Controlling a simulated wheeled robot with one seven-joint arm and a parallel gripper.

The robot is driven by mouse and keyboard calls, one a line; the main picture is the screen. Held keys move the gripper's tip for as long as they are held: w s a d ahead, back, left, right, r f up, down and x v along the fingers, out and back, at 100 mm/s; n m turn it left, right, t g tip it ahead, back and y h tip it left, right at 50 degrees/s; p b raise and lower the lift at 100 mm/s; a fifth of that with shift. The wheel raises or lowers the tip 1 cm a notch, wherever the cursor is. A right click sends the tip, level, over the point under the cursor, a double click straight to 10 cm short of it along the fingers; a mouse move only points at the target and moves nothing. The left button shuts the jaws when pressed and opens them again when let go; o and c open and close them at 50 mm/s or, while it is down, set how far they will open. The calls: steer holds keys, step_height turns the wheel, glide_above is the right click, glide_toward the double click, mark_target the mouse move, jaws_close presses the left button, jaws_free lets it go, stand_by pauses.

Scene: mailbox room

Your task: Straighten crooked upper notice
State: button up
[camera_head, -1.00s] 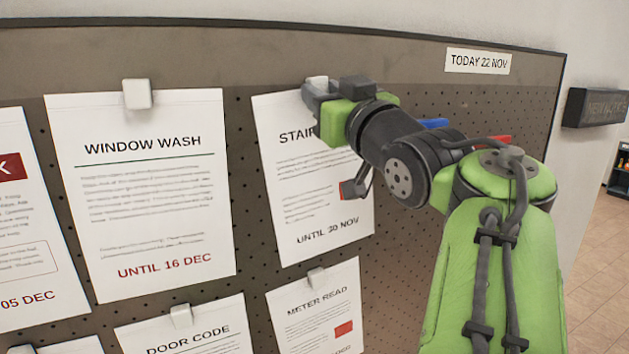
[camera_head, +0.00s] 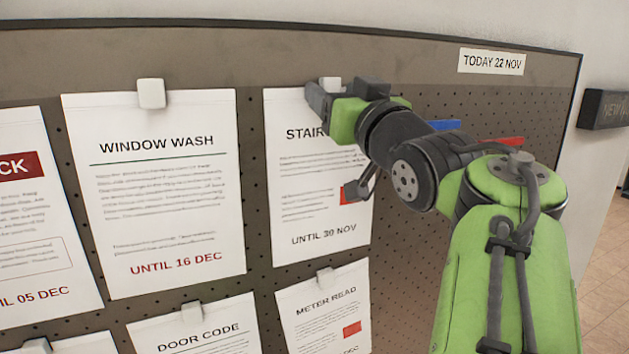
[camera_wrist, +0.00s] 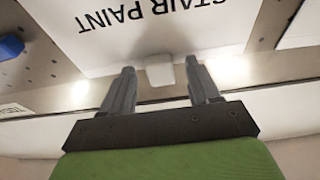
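The upper notice "STAIR PAINT" (camera_head: 300,180), a white sheet ending "UNTIL 30 NOV", hangs in the upper row. In the head view its sides look nearly upright, and my arm covers its upper right part. It shows upside down in the wrist view (camera_wrist: 120,45). A white clip (camera_wrist: 160,72) holds its top edge. My gripper (camera_wrist: 158,75) is open at that edge, its fingers on either side of the clip. In the head view my gripper (camera_head: 318,98) covers much of the clip.
"WINDOW WASH" (camera_head: 165,220) hangs to the left, under its own clip (camera_head: 151,94). "METER READ" (camera_head: 320,325) and "DOOR CODE" (camera_head: 195,335) hang below. Blue (camera_head: 443,126) and red (camera_head: 503,141) items sit on the board behind my arm. A "TODAY 22 NOV" label (camera_head: 492,62) is at upper right.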

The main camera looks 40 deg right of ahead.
steer(key=shift+s+f, duration=0.1)
steer(key=b+v, duration=0.4)
steer(key=v, duration=1.1)
steer(key=shift+s+b, duration=0.25)
steer(key=shift+b, duration=0.05)
steer(key=shift+f, duration=0.1)
steer(key=w+a+f+g+y+b, duration=0.1)
steer(key=w+a+f+g+y, duration=0.15)
steer(key=f, duration=0.55)
steer(key=w+a+f+g+y, duration=0.15)
steer(key=w+a+f, duration=0.25)
steer(key=f, duration=0.4)
steer(key=w+a+f+g+y+b, duration=0.1)
steer(key=w+a+f+g+y, duration=0.2)
steer(key=f, duration=0.5)
steer(key=s+a+f+n+g, duration=0.1)
steer(key=s+a+f+g, duration=0.1)
steer(key=f, duration=0.4)
steer(key=s+a+f+n+g, duration=0.1)
steer(key=s+a+f+g, duration=0.2)
steer(key=f, duration=0.3)
steer(key=s+a+f+n+g+h, duration=0.1)
steer(key=s+a+f+g, duration=0.1)
steer(key=s+f, duration=0.2)
step_height(320, 180, down, 3)
steer(key=shift+s+a+r+b, duration=0.1)
steer(key=shift+s+a+b, duration=0.15)
steer(key=shift+b, duration=0.2)
